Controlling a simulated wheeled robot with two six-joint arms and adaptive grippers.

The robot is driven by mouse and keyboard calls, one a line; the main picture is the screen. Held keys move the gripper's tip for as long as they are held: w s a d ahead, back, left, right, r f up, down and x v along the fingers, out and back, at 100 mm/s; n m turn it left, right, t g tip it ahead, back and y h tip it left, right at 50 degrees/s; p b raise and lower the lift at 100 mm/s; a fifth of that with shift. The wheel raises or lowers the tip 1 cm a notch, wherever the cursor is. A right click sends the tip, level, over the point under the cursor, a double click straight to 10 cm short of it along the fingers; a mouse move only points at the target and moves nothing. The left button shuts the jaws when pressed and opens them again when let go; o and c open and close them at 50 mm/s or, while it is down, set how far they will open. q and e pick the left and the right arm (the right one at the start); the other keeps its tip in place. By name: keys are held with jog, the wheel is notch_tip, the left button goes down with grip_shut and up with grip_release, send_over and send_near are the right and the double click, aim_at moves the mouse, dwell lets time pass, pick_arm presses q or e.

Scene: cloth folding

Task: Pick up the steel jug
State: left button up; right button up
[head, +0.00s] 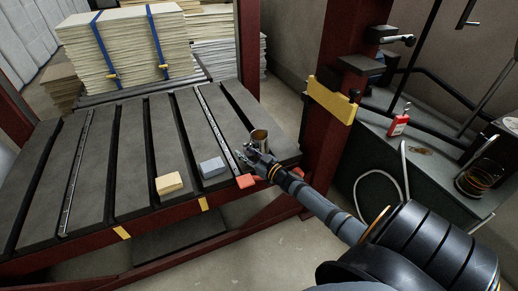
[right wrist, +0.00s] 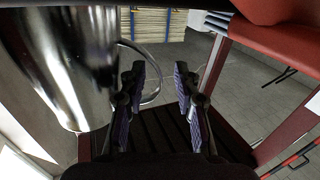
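In the right wrist view the shiny jug (right wrist: 75,60) fills the left side, close to the camera. Its thin curved handle (right wrist: 158,75) reaches into the space between my two fingers. The right wrist view shows the right gripper (right wrist: 160,88) open, fingers apart, with the jug's body outside the left finger. I cannot tell whether a finger touches the handle. My left gripper is not in view.
A tan block (head: 169,183), a grey block (head: 211,167) and an orange-red block (head: 246,181) lie along the bench's front edge. A red post (head: 345,75) rises right of the jug. Strapped stacked sheets (head: 125,50) stand at the back. The bench's left side is clear.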

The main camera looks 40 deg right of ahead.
grip_shut()
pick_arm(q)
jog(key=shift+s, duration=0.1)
pick_arm(e)
jog(key=shift+r, duration=0.2)
dwell(0.3)
jog(key=shift+r+p, duration=0.35)
jog(key=shift+r, duration=0.05)
notch_tip(320, 180, up, 3)
jog(key=shift+s+a+f+p, duration=0.1)
jog(key=shift+f+p, duration=0.05)
jog(key=shift+p, duration=0.6)
pick_arm(q)
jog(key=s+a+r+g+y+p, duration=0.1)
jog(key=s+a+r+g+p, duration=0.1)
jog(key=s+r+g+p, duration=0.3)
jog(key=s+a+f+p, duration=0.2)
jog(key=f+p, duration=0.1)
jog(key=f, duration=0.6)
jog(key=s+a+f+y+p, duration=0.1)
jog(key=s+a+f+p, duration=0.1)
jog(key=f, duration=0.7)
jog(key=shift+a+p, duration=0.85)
jog(key=shift+p, duration=0.25)
pick_arm(e)
jog(key=s+a+r, duration=0.6)
jog(key=s+r, duration=0.3)
jog(key=s, duration=0.3)
jog(key=shift+a+r, duration=0.15)
jog(key=shift+a, duration=0.05)
